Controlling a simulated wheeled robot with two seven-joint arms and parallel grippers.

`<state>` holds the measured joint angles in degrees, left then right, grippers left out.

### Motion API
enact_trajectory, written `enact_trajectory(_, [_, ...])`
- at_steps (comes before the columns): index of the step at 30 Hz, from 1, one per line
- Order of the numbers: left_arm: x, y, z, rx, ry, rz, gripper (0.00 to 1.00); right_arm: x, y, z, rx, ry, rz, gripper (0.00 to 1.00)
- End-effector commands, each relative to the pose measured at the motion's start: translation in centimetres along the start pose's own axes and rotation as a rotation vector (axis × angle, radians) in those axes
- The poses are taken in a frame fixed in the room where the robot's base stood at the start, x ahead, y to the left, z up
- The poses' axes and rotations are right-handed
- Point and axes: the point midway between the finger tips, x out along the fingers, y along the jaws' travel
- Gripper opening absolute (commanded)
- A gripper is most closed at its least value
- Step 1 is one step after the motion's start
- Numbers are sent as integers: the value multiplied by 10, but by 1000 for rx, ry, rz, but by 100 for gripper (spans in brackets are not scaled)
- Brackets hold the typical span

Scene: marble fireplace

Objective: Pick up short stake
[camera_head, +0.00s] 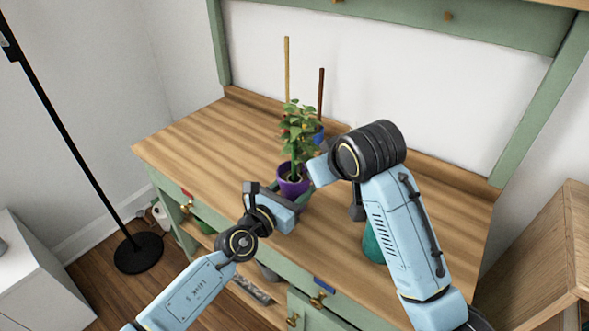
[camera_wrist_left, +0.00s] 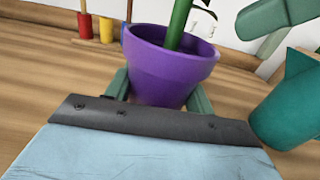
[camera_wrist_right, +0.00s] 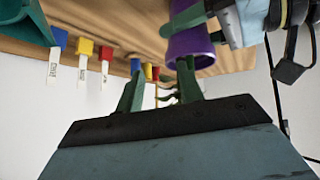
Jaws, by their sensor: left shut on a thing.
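The short stake (camera_head: 320,92) is a dark reddish-brown stick standing upright behind the plant; its lower end is hidden. A taller tan stake (camera_head: 287,68) stands to its left. The leafy plant (camera_head: 298,125) grows in a purple pot (camera_head: 292,187). My left gripper (camera_wrist_left: 160,85) is shut on the purple pot, with a finger on each side of it. My right gripper (camera_wrist_right: 160,85) is open and empty beside the plant. In the right wrist view, leaves and stake bases show beyond its parted fingers. In the head view my right arm hides its fingertips.
Blocks with white labels (camera_wrist_right: 82,65) show in the right wrist view. A teal vessel (camera_wrist_left: 285,112) stands right of the pot. The wooden tabletop (camera_head: 195,140) is clear at left.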

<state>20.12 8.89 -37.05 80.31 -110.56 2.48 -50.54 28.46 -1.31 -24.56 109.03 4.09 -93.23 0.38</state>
Motion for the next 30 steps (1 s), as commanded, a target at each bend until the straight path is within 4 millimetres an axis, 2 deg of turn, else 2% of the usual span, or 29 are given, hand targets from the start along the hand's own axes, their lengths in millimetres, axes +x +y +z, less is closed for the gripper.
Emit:
enact_trajectory(3, [0,0,-1,1,1,0,23,4,-5,1,66,21,163,37])
enact_trajectory(8, [0,0,-1,1,1,0,23,-2,-16,-3,156,125,365,37])
enact_trajectory(13, [0,0,-1,1,2,0,23,-17,-43,-6,242,310,521,37])
enact_trajectory(19, [0,0,-1,1,2,0,23,-44,-86,-5,330,563,589,37])
enact_trajectory(24, [0,0,-1,1,2,0,23,-62,-111,-3,376,710,586,37])
enact_trajectory(27, [0,0,-1,1,2,0,23,-66,-116,-4,389,751,581,37])
enact_trajectory(30, [0,0,-1,1,2,0,23,-61,-110,-11,393,766,582,37])
